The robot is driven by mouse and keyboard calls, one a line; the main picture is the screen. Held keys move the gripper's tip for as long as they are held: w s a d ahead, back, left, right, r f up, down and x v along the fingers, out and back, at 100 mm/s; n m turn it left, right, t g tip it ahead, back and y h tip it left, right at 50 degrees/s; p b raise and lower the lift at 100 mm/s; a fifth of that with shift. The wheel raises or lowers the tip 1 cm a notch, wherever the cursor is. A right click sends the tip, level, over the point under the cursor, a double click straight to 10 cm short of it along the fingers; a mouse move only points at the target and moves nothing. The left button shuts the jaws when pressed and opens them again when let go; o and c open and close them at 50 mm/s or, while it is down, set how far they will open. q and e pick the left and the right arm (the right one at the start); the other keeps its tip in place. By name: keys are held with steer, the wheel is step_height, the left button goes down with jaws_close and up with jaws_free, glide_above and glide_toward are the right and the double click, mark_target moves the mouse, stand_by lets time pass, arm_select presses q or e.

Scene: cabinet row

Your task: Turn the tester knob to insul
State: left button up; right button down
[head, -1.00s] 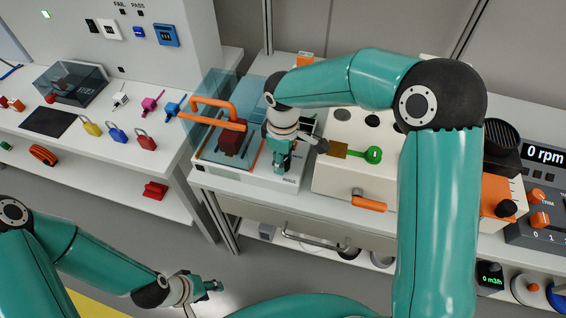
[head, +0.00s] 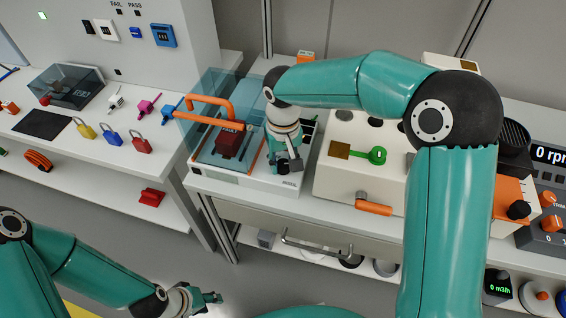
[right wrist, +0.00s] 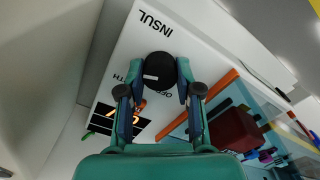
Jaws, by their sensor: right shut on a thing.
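The white tester (head: 225,178) stands on the bench with a tinted clear cover, an orange handle and a dark red block marked FAULT. Its black round knob (right wrist: 160,68) shows in the right wrist view, with a short white mark on its left side. The INSUL label (right wrist: 157,22) is above the knob there; a label ending in TH is to its left, and another below is partly hidden. My right gripper (right wrist: 160,90) is shut on the knob; in the head view it hides the knob (head: 288,166). My left gripper (head: 212,297) hangs over the floor, its jaw opening unclear.
Right of the tester is a beige box (head: 330,180) with a green key-like part (head: 377,155) and an orange handle (head: 374,208). A drawer handle (head: 315,246) juts out below. Padlocks (head: 112,137) lie on the left bench.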

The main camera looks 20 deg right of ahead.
mark_target(284, 163)
steer(key=shift+w+r+m, duration=0.1)
steer(key=shift+w+m, duration=0.05)
steer(key=shift+m, duration=0.25)
steer(key=c, duration=0.8)
jaws_free()
step_height(284, 163, up, 12)
steer(key=shift+f, duration=0.1)
stand_by(0.4)
